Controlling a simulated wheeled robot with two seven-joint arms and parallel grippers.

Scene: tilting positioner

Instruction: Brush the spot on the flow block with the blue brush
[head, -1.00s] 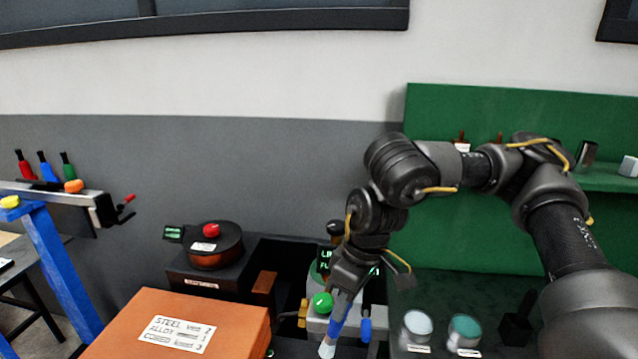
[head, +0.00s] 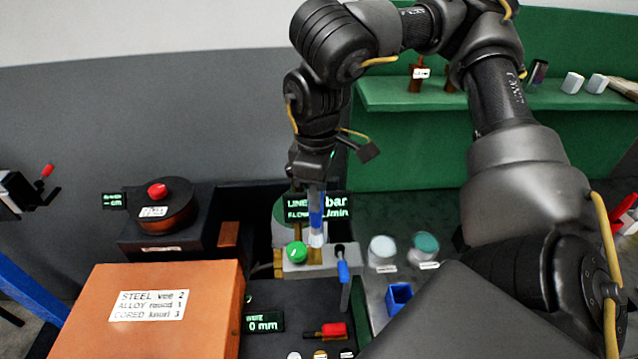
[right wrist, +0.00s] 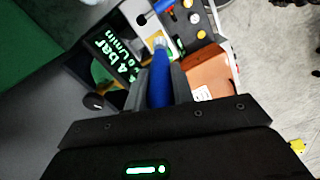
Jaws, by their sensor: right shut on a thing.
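My right gripper (head: 314,182) points down and is shut on the blue brush (head: 316,216). The brush hangs nearly upright, with its pale bristles at the bottom. The bristles are over the back of the grey flow block (head: 320,266), beside the green knob (head: 297,252); I cannot tell whether they touch it. The blue handle (right wrist: 160,85) also shows between the fingers of my right gripper (right wrist: 158,88) in the right wrist view, bristles pointing away. I cannot make out the spot on the block.
A display (head: 318,208) stands close behind the brush. A blue lever (head: 343,272) is at the block's right. Two round pots (head: 382,250) (head: 425,246) and a blue holder (head: 398,298) sit further right. An orange box (head: 165,315) fills the front left.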

